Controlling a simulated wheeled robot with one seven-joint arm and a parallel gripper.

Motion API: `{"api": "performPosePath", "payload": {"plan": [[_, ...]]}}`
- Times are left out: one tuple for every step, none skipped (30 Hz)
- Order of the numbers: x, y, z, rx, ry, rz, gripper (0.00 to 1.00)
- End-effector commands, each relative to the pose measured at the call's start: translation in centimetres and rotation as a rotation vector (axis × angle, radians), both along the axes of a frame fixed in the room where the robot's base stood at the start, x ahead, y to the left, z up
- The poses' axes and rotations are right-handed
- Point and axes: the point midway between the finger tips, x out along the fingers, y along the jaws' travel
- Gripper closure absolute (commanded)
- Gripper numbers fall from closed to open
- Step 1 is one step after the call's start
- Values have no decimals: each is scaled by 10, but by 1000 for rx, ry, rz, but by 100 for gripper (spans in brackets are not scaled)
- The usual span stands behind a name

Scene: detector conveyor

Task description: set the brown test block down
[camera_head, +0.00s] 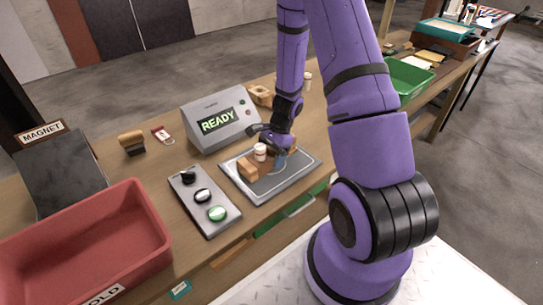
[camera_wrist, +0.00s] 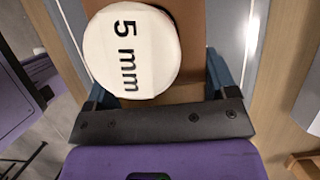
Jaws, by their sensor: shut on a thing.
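The brown test block (camera_head: 250,170) is at the grey detector plate (camera_head: 288,186), in the middle of the bench. A white round piece marked "5 mm" (camera_wrist: 130,50) sits on top of it and also shows in the head view (camera_head: 260,150). In the wrist view the brown block (camera_wrist: 188,55) lies between the blue fingers of my gripper (camera_wrist: 160,82). My gripper (camera_head: 277,156) is shut on the block from above. I cannot tell whether the block's underside touches the plate. My gripper partly hides the block in the head view.
The grey detector box (camera_head: 218,121) behind the plate reads "READY". A button panel (camera_head: 205,201) is left of the plate. A red bin (camera_head: 80,245) marked "OLD" at its visible edge stands front left. A green bin (camera_head: 408,76) stands at the far right.

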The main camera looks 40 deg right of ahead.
Motion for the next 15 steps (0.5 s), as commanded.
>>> {"api": "performPosePath", "payload": {"plan": [[1, 0, -3, 1, 0, -1, 56], [1, 1, -3, 1, 0, -1, 56], [1, 1, -3, 1, 0, 0, 56], [1, 0, -3, 1, 0, 0, 56], [1, 0, -3, 0, 0, 0, 56], [1, 0, -3, 0, 0, 0, 56], [1, 0, -3, 0, 0, 0, 56], [1, 0, -3, 0, 0, 0, 56], [1, 0, -3, 0, 0, 0, 56], [1, 0, -4, 1, 0, 0, 56], [1, 0, -5, 1, 0, 0, 56], [1, 0, -6, 1, 0, -1, 56], [1, 0, -6, 1, 0, -1, 56], [1, 0, -6, 0, 0, 0, 14], [1, 0, -6, 0, 0, 0, 5]]}}
